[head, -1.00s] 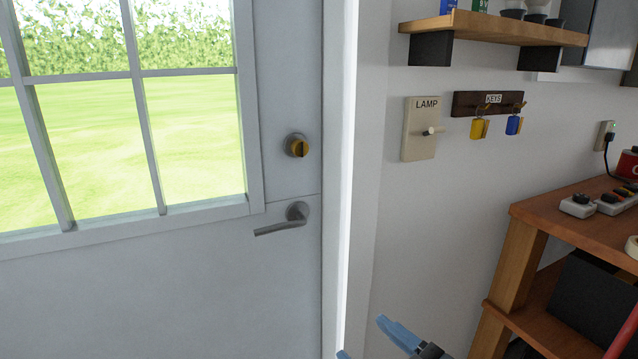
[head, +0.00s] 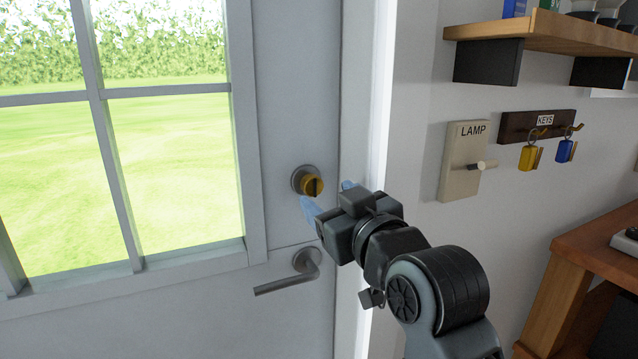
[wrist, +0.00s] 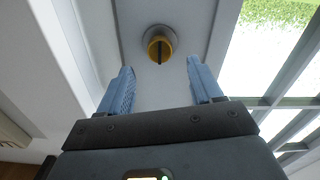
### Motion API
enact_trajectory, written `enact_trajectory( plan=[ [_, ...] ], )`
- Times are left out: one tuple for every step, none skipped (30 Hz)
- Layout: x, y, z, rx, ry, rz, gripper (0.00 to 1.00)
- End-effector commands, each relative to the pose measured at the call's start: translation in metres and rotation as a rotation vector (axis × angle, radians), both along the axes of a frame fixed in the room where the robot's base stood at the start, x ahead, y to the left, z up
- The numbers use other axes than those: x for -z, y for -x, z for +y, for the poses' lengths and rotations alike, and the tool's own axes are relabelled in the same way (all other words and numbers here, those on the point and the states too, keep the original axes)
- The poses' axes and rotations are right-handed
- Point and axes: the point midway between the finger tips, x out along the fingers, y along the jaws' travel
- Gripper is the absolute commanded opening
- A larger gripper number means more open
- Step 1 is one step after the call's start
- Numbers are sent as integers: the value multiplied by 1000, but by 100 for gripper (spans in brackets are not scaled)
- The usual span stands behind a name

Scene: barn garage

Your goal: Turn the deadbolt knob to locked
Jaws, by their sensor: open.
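The deadbolt knob (head: 311,184) is a yellow disc with a dark bar across it, on a round grey plate on the white door (head: 285,130). The bar looks upright in the head view. In the wrist view the knob (wrist: 160,48) is ahead of the fingertips, midway between them. My gripper (head: 328,194) has blue fingers and is open and empty, just below and right of the knob in the head view. The open fingers (wrist: 160,72) point toward the door in the wrist view. I see no contact with the knob.
A grey lever handle (head: 290,276) sits below the knob. The door frame (head: 375,120) is close to the right. Beyond it are a LAMP switch plate (head: 457,180), a key rack (head: 515,127), a shelf (head: 560,28) and a wooden workbench (head: 590,245).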

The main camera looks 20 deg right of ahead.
Motion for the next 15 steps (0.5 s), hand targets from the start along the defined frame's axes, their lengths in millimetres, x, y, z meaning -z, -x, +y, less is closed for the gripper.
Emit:
enact_trajectory(
  plan=[
    [-2,-9,0,0,-4,-1,65],
    [-2,-13,0,0,-4,-1,65],
    [-2,-20,0,0,-3,0,65],
    [-2,-25,0,0,-4,0,65],
    [-2,-29,0,0,-4,0,65],
    [-2,-35,0,0,-3,-1,65],
    [-1,-39,0,0,-3,0,65],
    [-1,-43,0,0,-3,0,65],
    [-1,-47,0,0,-3,0,65],
    [-1,-50,0,0,-2,-1,65],
    [-1,-53,0,0,-2,-1,65],
    [0,-56,0,0,-2,0,65],
    [0,-57,0,0,-2,0,65],
    [0,-59,0,0,-2,-1,65],
    [0,-60,0,0,-2,-1,65]
  ],
)
